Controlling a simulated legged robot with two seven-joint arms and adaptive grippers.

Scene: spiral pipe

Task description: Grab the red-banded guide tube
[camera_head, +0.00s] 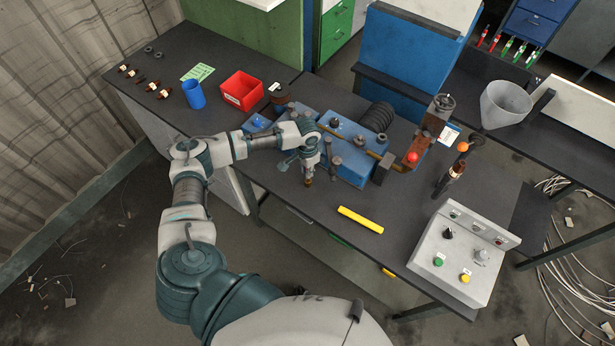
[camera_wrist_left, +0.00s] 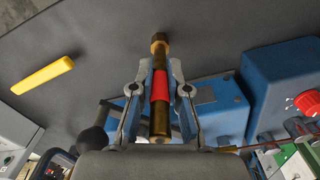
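The red-banded guide tube (camera_wrist_left: 160,86) is a brass tube with a red band, seen in the left wrist view between the fingers of my left gripper (camera_wrist_left: 161,70). The fingers close on both sides of the band and appear to touch it. The tube's brass end (camera_wrist_left: 160,43) sticks out past the fingertips. In the head view my left gripper (camera_head: 309,172) points down over the black table, in front of the blue machine (camera_head: 346,165), with a small brass end below it. Whether the tube touches the table is unclear. My right gripper is not in view.
A yellow bar (camera_head: 360,219) lies right of the gripper, with a grey control box (camera_head: 464,252) beyond. A red bin (camera_head: 242,91), a blue cup (camera_head: 194,95) and several small banded pieces (camera_head: 138,77) are at the left. The table's front strip is mostly clear.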

